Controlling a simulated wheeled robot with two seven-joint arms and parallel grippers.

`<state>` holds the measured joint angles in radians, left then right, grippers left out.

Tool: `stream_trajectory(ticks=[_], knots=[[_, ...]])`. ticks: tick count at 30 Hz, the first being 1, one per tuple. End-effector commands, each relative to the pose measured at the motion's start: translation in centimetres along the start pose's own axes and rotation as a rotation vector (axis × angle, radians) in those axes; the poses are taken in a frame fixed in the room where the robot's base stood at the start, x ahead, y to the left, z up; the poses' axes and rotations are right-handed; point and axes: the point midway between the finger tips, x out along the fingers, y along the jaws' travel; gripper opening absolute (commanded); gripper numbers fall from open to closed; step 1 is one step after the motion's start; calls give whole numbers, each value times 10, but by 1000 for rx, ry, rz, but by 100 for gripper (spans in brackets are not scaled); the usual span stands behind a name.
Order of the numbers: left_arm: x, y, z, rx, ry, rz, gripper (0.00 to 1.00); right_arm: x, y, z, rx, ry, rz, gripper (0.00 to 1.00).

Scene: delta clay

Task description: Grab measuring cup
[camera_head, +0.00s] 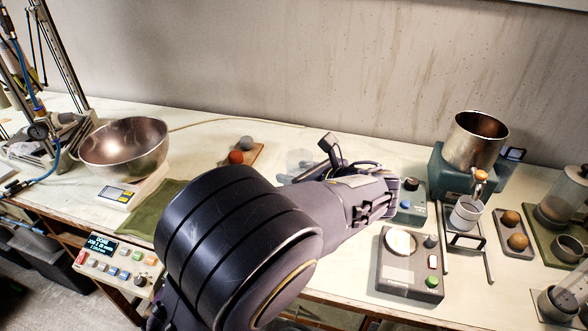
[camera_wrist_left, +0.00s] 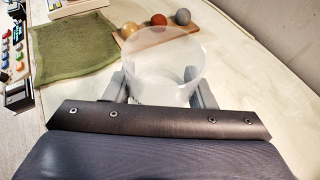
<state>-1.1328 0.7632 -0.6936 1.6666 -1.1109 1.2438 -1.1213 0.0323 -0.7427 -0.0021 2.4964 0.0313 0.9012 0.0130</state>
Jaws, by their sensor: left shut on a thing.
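The measuring cup is a clear, see-through cup (camera_wrist_left: 165,58) standing between the two grey fingers of my left gripper (camera_wrist_left: 160,88) in the left wrist view. The fingers are shut on its sides. In the head view the cup (camera_head: 298,158) shows faintly near the back of the bench, beside my left gripper (camera_head: 305,166). My left forearm hides part of the gripper and the bench around it. Whether the cup touches the bench is hard to tell. My right gripper is not in view.
A wooden board with balls (camera_head: 252,155) lies close behind the cup. A metal bowl (camera_head: 125,147) on a scale and a green cloth (camera_head: 150,215) are to the left. A metal pot machine (camera_head: 478,140) with a white cup (camera_head: 466,212) and a grey control box (camera_head: 408,265) stand to the right.

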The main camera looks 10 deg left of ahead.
Motion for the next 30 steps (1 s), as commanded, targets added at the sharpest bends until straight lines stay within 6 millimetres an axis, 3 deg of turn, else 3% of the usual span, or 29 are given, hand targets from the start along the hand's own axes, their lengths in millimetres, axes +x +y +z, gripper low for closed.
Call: stream_trajectory(ticks=[12, 30], knots=[[-31, 13, 2, 0, 0, -3, 26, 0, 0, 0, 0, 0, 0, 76], [-40, 18, 3, 0, -1, -1, 26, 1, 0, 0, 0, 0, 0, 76]])
